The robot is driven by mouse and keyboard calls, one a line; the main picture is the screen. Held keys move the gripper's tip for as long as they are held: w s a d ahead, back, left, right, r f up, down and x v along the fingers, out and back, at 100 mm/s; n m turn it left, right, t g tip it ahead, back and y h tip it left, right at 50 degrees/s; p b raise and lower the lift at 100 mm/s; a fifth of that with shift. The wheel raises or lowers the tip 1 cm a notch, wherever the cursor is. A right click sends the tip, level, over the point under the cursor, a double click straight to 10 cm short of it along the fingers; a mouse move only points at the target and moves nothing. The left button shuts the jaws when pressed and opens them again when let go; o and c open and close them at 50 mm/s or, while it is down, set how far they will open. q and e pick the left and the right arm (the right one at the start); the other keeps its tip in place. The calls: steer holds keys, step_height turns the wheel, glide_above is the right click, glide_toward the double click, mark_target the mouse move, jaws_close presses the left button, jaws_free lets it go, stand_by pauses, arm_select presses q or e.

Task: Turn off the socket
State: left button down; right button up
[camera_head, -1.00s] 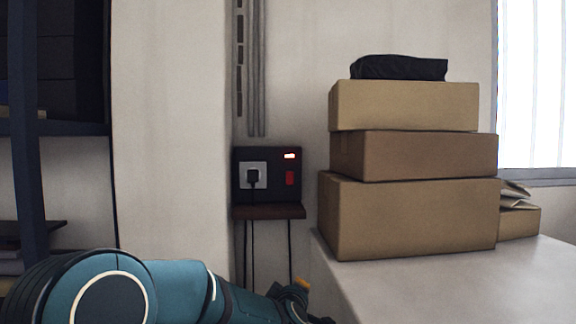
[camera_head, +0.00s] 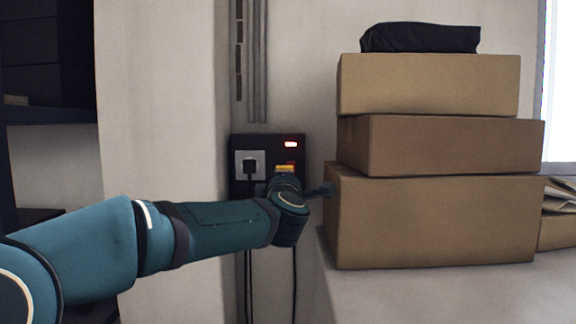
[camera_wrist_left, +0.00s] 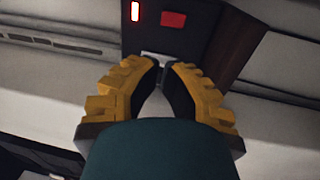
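The dark wall socket box (camera_head: 237,140) carries a pale plate with a black plug (camera_head: 250,167) in it. A lit red-orange indicator (camera_head: 291,144) is at upper right, with a red switch (camera_head: 291,163) below it, mostly covered by my gripper. My left gripper (camera_head: 285,169) has yellow fingers and is in front of the box's right half. In the left wrist view, the fingertips (camera_wrist_left: 164,68) are close together with a narrow gap, over the pale plate (camera_wrist_left: 150,54). The red switch (camera_wrist_left: 173,19) and indicator (camera_wrist_left: 135,11) lie beyond them. Contact is unclear. My right gripper is out of view.
Stacked cardboard boxes (camera_head: 430,220) stand on a pale counter (camera_head: 390,295) just right of the socket, close to my wrist. A dark shelf (camera_head: 45,115) stands at the left.

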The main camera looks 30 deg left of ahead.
mark_target(287, 163)
arm_select(q)
steer(key=p+x, duration=0.3)
steer(key=x, duration=1.1)
steer(key=shift+w, duration=0.15)
